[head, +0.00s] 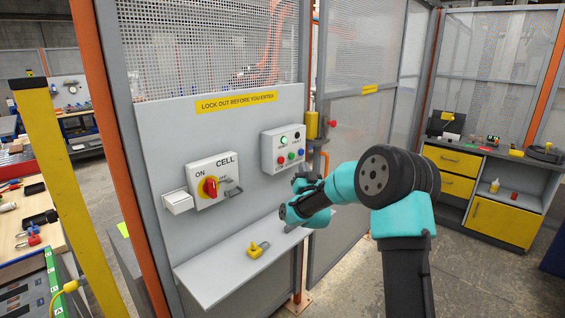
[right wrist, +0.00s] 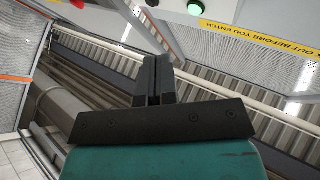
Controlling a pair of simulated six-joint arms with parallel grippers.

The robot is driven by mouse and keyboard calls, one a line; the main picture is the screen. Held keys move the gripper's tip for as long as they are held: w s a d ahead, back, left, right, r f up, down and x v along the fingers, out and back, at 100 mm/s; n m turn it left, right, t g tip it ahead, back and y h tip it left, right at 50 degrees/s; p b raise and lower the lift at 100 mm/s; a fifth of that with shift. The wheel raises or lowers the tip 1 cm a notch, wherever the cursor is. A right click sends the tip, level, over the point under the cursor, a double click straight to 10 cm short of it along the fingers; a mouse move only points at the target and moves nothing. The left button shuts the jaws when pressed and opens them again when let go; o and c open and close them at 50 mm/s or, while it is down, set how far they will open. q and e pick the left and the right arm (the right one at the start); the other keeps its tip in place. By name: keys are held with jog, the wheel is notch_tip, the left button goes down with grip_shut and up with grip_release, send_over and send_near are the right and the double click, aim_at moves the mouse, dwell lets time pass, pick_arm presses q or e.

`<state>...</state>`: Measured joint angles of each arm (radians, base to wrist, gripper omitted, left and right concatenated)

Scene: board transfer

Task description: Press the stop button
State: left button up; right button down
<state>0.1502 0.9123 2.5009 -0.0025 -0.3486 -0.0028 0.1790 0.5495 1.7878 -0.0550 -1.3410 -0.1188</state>
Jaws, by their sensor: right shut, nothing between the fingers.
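The grey control box (head: 283,148) on the lockout panel carries a red button (head: 281,160) beside a green and a blue one, with a green and a black round part above. I cannot read which is labelled stop. My right gripper (head: 299,183) is shut and empty, just below and in front of this box, apart from it. Its shut fingers (right wrist: 153,78) show in the right wrist view, where a green round part (right wrist: 195,8) of a panel lies beyond them. My left gripper is not in view.
A CELL switch box with a red rotary knob (head: 210,187) is left of the control box. A yellow padlock (head: 257,249) lies on the shelf (head: 215,277) below. A fence door (head: 350,150) stands right of the panel. A yellow-fronted cabinet (head: 500,222) stands farther right.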

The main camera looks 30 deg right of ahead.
jog(key=w+a, duration=0.2)
jog(key=w, duration=0.4)
jog(key=shift+w+a, duration=0.1)
jog(key=shift+w, duration=0.05)
dwell(2.0)
jog(key=shift+w+a, duration=0.1)
jog(key=shift+w, duration=0.2)
jog(key=shift+w+a, duration=0.15)
jog(key=shift+w, duration=0.25)
dwell(0.8)
jog(key=shift+s, duration=0.15)
jog(key=shift+s+d, duration=0.3)
jog(key=shift+s, duration=0.35)
jog(key=shift+s, duration=0.1)
jog(key=s, duration=0.1)
jog(key=s+d, duration=0.1)
jog(key=s, duration=0.2)
jog(key=shift+s+d, duration=0.25)
jog(key=shift+d, duration=0.05)
dwell(0.4)
